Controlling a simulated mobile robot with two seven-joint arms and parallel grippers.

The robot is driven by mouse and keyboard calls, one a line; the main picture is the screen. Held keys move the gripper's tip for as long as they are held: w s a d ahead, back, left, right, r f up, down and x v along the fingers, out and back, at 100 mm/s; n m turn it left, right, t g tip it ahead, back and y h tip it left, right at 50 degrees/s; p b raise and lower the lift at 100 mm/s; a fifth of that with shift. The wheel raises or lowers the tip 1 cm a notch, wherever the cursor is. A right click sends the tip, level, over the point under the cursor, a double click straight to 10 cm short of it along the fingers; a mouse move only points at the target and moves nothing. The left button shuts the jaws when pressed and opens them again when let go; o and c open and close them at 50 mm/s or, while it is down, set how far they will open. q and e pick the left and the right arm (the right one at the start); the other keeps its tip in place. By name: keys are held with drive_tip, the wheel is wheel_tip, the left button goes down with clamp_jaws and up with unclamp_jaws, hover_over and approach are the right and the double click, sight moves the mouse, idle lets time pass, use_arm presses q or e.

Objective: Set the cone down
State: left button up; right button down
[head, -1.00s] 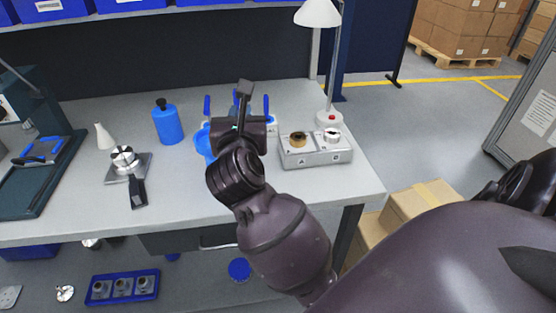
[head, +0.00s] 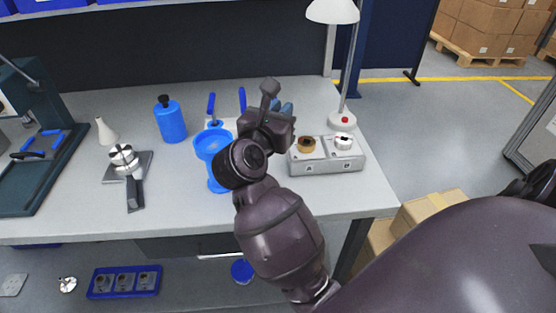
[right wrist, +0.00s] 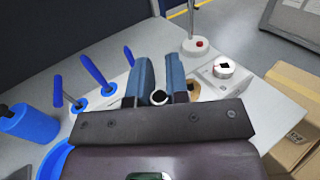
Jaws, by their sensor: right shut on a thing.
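My right gripper (head: 285,108) is over the back right of the bench, just left of the grey two-place block. In the right wrist view its two blue fingers (right wrist: 160,80) are shut on a small round part (right wrist: 158,98) with a pale rim and a dark centre. I take this part to be the cone, seen end-on; its full shape is hidden, and in the head view the gripper hides it. Whether it touches anything below is not clear. A separate white, cone-shaped bottle (head: 106,132) stands at the bench's left. My left gripper is not in view.
The grey block (head: 327,160) holds a brass ring (head: 306,144) and a silver-white ring (head: 343,140). A lamp (head: 343,118) stands behind it. Blue-handled tools (right wrist: 95,73) and a blue bowl-like holder (head: 212,143) are left of the gripper.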

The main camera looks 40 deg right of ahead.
wheel_tip(320, 180, down, 7)
drive_tip(key=shift+r+b, duration=0.2)
drive_tip(key=shift+b, duration=0.35)
wheel_tip(320, 180, down, 5)
drive_tip(key=shift+f+b, duration=0.15)
drive_tip(key=shift+b, duration=0.45)
drive_tip(key=shift+f, duration=0.2)
drive_tip(key=shift+f, duration=0.15)
drive_tip(key=c, duration=1.1)
unclamp_jaws()
